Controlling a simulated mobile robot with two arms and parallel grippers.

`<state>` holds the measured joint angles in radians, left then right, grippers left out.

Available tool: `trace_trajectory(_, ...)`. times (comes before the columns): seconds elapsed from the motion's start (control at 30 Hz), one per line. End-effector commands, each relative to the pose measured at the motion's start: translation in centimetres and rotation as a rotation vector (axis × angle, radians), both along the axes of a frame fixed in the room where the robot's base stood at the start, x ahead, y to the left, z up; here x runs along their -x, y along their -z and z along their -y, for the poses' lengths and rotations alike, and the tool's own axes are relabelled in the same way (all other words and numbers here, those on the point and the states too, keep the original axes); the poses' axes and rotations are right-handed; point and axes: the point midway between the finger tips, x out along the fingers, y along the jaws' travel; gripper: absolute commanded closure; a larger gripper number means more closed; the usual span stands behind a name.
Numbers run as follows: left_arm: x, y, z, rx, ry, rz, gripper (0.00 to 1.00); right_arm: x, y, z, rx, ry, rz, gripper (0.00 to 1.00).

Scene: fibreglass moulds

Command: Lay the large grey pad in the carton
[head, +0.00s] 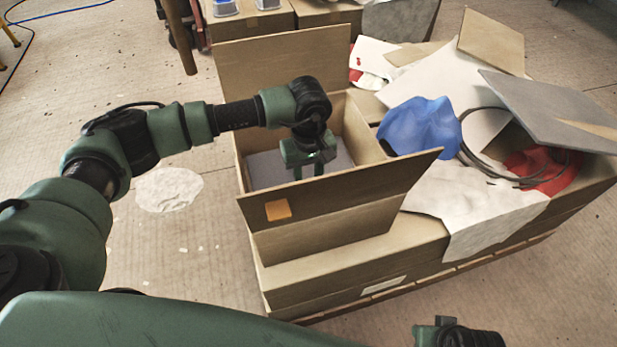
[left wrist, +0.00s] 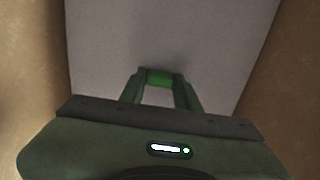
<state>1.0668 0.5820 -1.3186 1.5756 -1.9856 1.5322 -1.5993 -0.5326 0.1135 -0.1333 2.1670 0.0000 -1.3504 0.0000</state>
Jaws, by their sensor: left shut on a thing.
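The carton (head: 320,236) stands open on top of a larger cardboard box, its flaps spread. The grey pad (head: 268,172) is inside it, low between the walls; in the left wrist view the pad (left wrist: 165,35) fills the space between brown carton walls. My left gripper (head: 308,174) reaches down into the carton from above and is shut on the pad; its fingertips also show in the left wrist view (left wrist: 159,80). The pad's underside and its contact with the carton floor are hidden.
A blue crumpled piece (head: 420,126), a dark cable (head: 478,160), red cloth (head: 545,168) and white sheets (head: 475,205) lie right of the carton. A grey panel (head: 550,108) lies tilted farther right. The floor on the left is mostly clear.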

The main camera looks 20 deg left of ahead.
Motion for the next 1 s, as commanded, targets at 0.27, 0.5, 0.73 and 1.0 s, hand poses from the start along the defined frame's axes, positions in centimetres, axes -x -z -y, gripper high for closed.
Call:
trace_trajectory(0.27, 0.0, 0.3, 0.0, 0.0, 0.001, 0.001, 1.0, 0.1, -0.1, 0.0, 0.0, 0.0, -0.001, 0.64)
trace_trajectory(0.5, 0.0, 0.4, 0.0, -0.001, 0.0, 0.001, 0.49, 0.0, -0.8, 0.0, 0.0, 0.001, 0.006, 0.64)
trace_trajectory(0.73, 0.0, 0.4, 0.0, -0.001, 0.0, 0.001, 0.46, 0.0, -0.7, 0.0, 0.0, 0.001, 0.005, 0.64)
trace_trajectory(1.0, -0.1, -0.9, 0.0, 0.0, 0.0, 0.005, 0.46, 0.1, -0.2, 0.1, 0.001, 0.001, -0.001, 0.64)
